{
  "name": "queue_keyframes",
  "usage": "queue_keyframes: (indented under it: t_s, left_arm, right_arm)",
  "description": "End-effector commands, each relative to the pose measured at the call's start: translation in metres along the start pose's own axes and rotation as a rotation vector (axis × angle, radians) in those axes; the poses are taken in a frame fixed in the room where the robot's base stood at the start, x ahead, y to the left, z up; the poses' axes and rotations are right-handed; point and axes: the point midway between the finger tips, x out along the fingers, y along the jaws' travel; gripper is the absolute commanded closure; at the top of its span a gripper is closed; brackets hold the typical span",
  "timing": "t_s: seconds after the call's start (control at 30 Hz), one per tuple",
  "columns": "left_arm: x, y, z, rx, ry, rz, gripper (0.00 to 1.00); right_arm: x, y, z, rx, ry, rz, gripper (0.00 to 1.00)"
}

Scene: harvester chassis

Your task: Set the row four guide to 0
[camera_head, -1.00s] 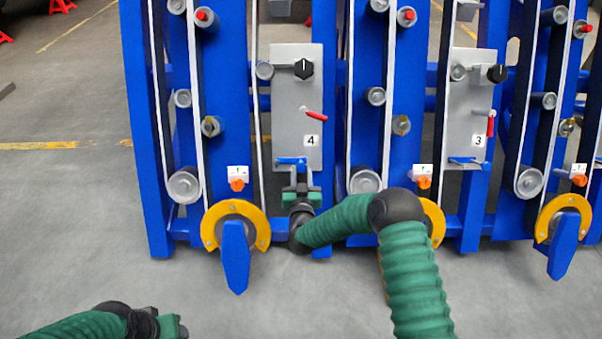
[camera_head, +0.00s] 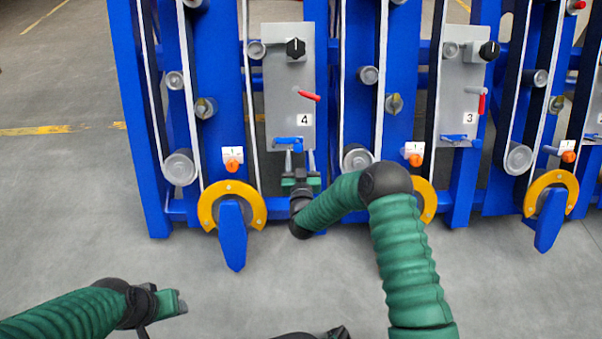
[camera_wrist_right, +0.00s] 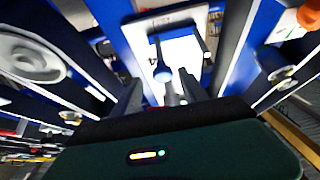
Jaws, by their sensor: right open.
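The grey row four panel (camera_head: 276,110), marked 4, stands upright at the centre of the head view. In the blurred right wrist view, the open fingers (camera_wrist_right: 160,94) face the pale panel. My left gripper (camera_head: 172,302) is low left, away from the panel, its jaws unclear.
A similar panel marked 3 (camera_head: 462,95) stands to the right. Orange knobs (camera_head: 232,164) with small white plates sit beside the rows. Yellow ring guards (camera_head: 207,207) and pointed blue feet (camera_head: 232,240) stick out below. The grey floor (camera_head: 60,200) at left is free.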

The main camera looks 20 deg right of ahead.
Motion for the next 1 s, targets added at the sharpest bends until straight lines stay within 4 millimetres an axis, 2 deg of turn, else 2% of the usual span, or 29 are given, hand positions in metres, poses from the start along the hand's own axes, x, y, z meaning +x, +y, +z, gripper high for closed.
queue_keyframes:
  t_s: [0.03, 0.2, 0.4, 0.5, 0.67, 1.0]
  left_arm:
    - [-0.013, 0.0, -0.003, 0.0, 0.0, 0.0, 0.48]
    - [-0.037, 0.0, -0.009, 0.0, 0.001, 0.0, 0.48]
    - [-0.058, 0.0, -0.014, 0.0, 0.001, 0.0, 0.48]
    - [-0.063, 0.0, -0.015, 0.0, 0.001, 0.0, 0.48]
    - [-0.065, 0.0, -0.015, 0.0, 0.0, 0.0, 0.48]
    - [-0.065, 0.0, -0.015, 0.0, 0.0, 0.0, 0.48]
  right_arm:
    - [-0.012, -0.001, -0.006, -0.003, -0.005, -0.003, 0.49]
    - [-0.062, -0.001, -0.006, -0.003, -0.008, -0.005, 0.49]
    - [-0.117, 0.0, -0.003, -0.002, -0.008, -0.003, 0.49]
    - [-0.137, 0.0, -0.001, -0.001, -0.007, -0.002, 0.49]
    - [-0.15, 0.001, 0.001, -0.001, -0.004, 0.001, 0.49]
    - [-0.15, 0.001, 0.001, -0.001, -0.002, 0.001, 0.49]
